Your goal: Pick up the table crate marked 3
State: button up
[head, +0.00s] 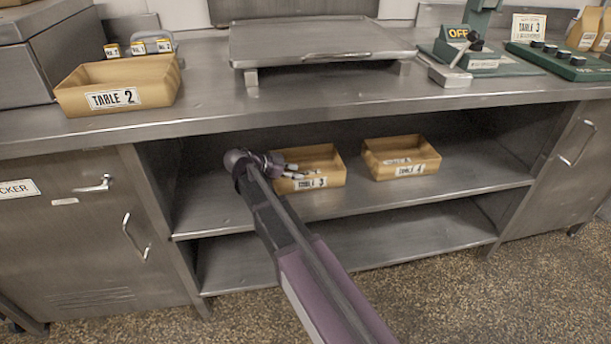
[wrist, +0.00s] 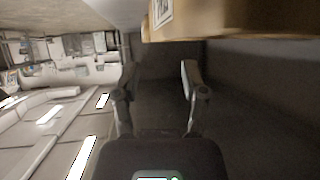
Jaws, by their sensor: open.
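The tan crate marked TABLE 3 (head: 328,176) sits on the upper shelf under the counter, its label facing out. My arm reaches into the shelf, and my gripper (head: 284,172) is at this crate's left front side, overlapping its left part in the head view. In the wrist view my gripper (wrist: 158,80) is open, with nothing between its two fingers. A tan crate wall (wrist: 235,22) with a label edge fills the top of that view, beyond the fingertips and off to one side. I cannot tell whether the gripper touches the crate.
A crate marked TABLE 4 (head: 408,170) stands to the right on the same shelf (head: 470,178). A crate marked TABLE 2 (head: 150,92) is on the counter (head: 210,100) at left. A TABLE 3 sign (head: 528,27) stands at the back right. The lower shelf (head: 400,245) is clear.

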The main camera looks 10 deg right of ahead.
aim_at(314, 175)
jog(key=shift+b+x, duration=0.35)
jog(key=shift+x, duration=0.9)
jog(key=shift+d, duration=0.1)
jog(key=shift+b+x, duration=1.2)
jog(key=shift+x, duration=1.35)
jog(key=shift+c, duration=0.2)
grip_shut()
